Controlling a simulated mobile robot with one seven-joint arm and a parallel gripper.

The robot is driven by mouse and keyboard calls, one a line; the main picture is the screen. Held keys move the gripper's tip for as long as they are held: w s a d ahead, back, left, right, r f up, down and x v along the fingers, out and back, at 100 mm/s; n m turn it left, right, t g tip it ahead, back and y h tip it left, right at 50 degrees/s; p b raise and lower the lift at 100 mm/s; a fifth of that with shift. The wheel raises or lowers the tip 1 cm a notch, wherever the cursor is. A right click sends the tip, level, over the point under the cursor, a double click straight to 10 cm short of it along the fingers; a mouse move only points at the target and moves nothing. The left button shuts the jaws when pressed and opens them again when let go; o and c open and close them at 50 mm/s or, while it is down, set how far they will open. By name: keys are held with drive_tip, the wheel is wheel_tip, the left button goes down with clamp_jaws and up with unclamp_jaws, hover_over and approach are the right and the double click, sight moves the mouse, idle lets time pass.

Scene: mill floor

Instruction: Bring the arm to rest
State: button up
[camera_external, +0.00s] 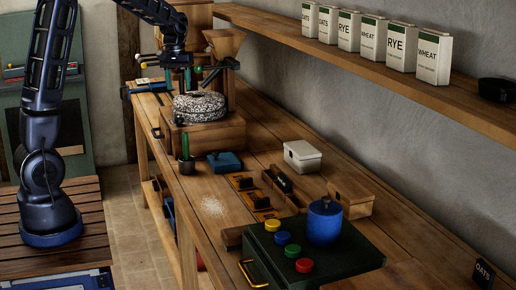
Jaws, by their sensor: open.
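My arm rises from its base at the left and reaches over to the workbench. My gripper (190,80) hangs at the arm's end above the speckled round millstone (198,105), which sits on a wooden block at the bench's far end. The gripper is small and dark in this view. Its fingers are apart, and I see nothing held between them. A wooden hopper (224,45) stands close behind and to the right of it. I cannot tell the exact gap between the gripper and the mill parts.
The bench (395,245) holds a blue lidded box (224,162), a white box (302,156), a wooden box (350,194), and a dark green board (335,265) with a blue jar (325,222) and coloured knobs. A wall shelf (400,75) carries several grain packets.

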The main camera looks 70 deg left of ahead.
drive_tip(key=s+d+r+m+t, duration=0.1)
drive_tip(key=s+d+r+m, duration=0.3)
drive_tip(key=d, duration=0.7)
drive_tip(key=s+d+r+m+t, duration=0.15)
drive_tip(key=s+d+r, duration=0.4)
drive_tip(key=d, duration=0.55)
drive_tip(key=s+d+f+m+t, duration=0.1)
drive_tip(key=s+d+m, duration=0.5)
drive_tip(key=s+d, duration=0.6)
drive_tip(key=s+f, duration=0.1)
drive_tip(key=s, duration=0.2)
drive_tip(key=shift+s+d+f, duration=0.15)
drive_tip(key=shift+s+d, duration=0.05)
drive_tip(key=shift+s, duration=0.05)
